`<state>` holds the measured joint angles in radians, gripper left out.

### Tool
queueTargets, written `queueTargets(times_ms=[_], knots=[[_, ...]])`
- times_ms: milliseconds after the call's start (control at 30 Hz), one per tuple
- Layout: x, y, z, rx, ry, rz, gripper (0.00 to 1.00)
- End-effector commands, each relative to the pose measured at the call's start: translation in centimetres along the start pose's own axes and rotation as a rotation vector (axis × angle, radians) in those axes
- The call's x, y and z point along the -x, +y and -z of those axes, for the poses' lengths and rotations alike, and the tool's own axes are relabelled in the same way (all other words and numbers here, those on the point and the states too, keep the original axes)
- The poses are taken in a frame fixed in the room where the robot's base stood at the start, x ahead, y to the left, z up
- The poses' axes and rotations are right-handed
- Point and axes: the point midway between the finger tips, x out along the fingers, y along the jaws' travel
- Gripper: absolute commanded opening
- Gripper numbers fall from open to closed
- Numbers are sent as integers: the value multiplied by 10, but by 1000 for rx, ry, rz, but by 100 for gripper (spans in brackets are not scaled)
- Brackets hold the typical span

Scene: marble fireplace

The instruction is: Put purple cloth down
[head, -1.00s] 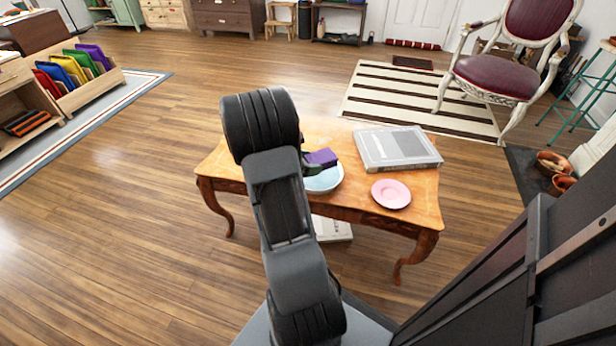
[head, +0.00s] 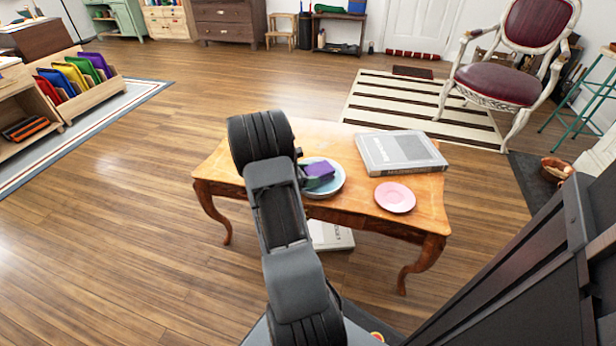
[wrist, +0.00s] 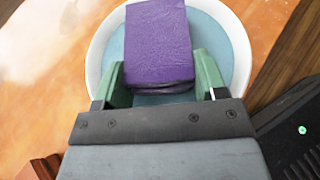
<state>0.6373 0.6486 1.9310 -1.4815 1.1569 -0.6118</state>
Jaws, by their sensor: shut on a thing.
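The folded purple cloth (head: 319,170) is over the round light-blue dish with a pale rim (head: 339,186) on the wooden table (head: 425,220). In the wrist view the cloth (wrist: 158,42) lies between the green fingers of my gripper (wrist: 153,80). The gripper is shut on its near end. The blue inside of the dish (wrist: 215,45) shows around the cloth. I cannot tell whether the cloth touches the dish. In the head view my arm hides part of the gripper (head: 308,178) and the table's left side.
A pink saucer (head: 395,197) and a large grey book (head: 401,153) lie on the table to the right of the dish. Another book (head: 330,236) is under the table. A red-seated chair (head: 500,82) stands behind on the right. Wood floor is open at left.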

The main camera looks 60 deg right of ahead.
Motion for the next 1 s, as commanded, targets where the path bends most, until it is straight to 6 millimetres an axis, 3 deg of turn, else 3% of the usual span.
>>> queueTargets(times_ms=[233,267,533,833,1000], knots=[[-1,0,3,0,0,0,42],[-1,0,3,0,0,0,66],[-1,0,2,0,0,0,91],[1,0,-2,-1,0,0,91],[24,1,-4,1,0,-4,91]])
